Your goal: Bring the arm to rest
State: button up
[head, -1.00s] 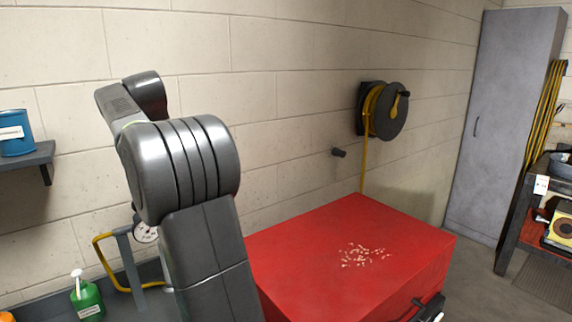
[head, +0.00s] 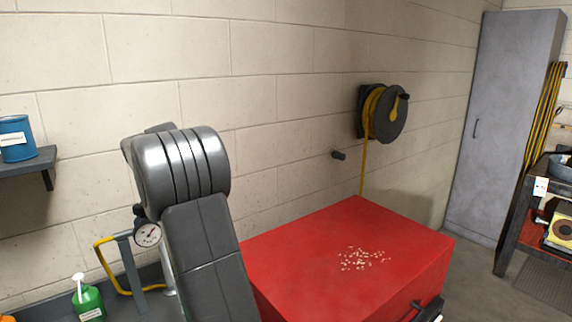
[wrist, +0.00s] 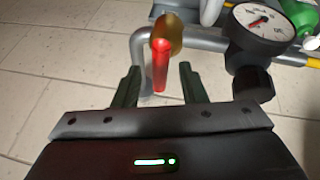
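My gripper (wrist: 158,88) shows in the wrist view with its two dark green fingers apart and nothing held between them. Beyond the fingertips is a red lever (wrist: 160,66) on a brass-coloured fitting (wrist: 168,32), joined to a grey pipe (wrist: 140,48). The lever appears in the gap between the fingers, and I cannot tell how far beyond them it is. In the head view my folded arm stands at the left centre; my gripper is hidden there.
A pressure gauge (head: 148,234) on grey piping stands behind my arm, and it also shows in the wrist view (wrist: 258,22). A red cabinet (head: 310,250) is to the right. A green bottle (head: 89,302), blue can (head: 16,138) and hose reel (head: 384,112) are around.

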jog(key=shift+w+d+n+g+y+b, duration=0.15)
jog(key=shift+n+g+y, duration=0.15)
jog(key=shift+n, duration=0.75)
jog(key=shift+n+g+y+b, duration=0.2)
jog(key=shift+n+y, duration=0.25)
jog(key=shift+n, duration=0.65)
jog(key=shift+w+d+n+g+y+b, duration=0.1)
jog(key=shift+n+g+y, duration=0.25)
jog(key=shift+n, duration=0.7)
